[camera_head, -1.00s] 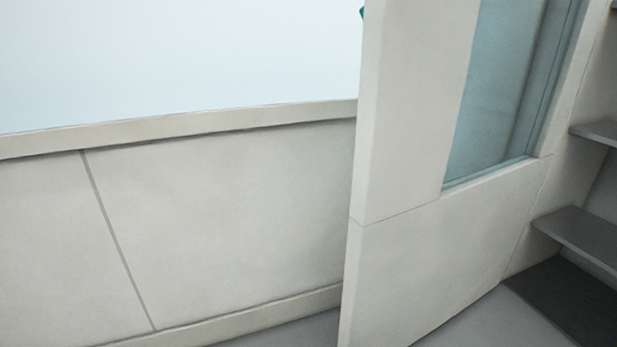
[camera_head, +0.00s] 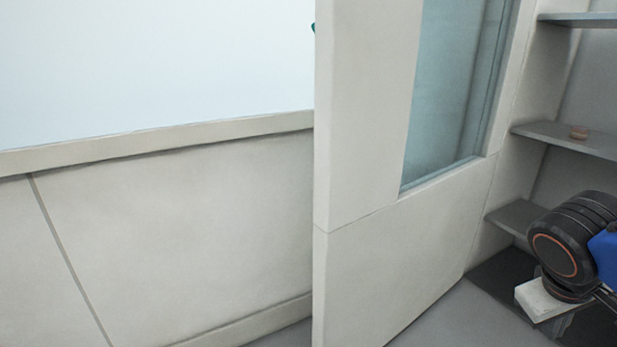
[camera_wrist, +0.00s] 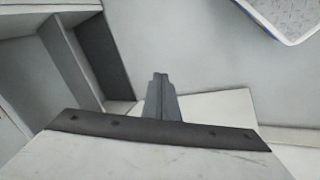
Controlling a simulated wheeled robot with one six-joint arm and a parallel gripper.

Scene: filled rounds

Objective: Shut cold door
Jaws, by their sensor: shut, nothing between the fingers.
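The cold door (camera_head: 400,255) stands open in the head view, a pale panel with a bluish glass window (camera_head: 450,90). Its near vertical edge faces me, and shelves show to its right. No handle shows clearly; a small dark green bit peeks out at the door's upper left edge. My gripper (camera_wrist: 160,82) is shut and empty in the wrist view, its dark fingers together over grey floor. In the head view my arm is at the lower right, right of the door and apart from it; the fingertips cannot be made out there.
A low pale wall (camera_head: 180,225) runs left of the door. In the wrist view, a blue-rimmed tray-like thing (camera_wrist: 285,18) is at upper right. Grey floor lies clear between.

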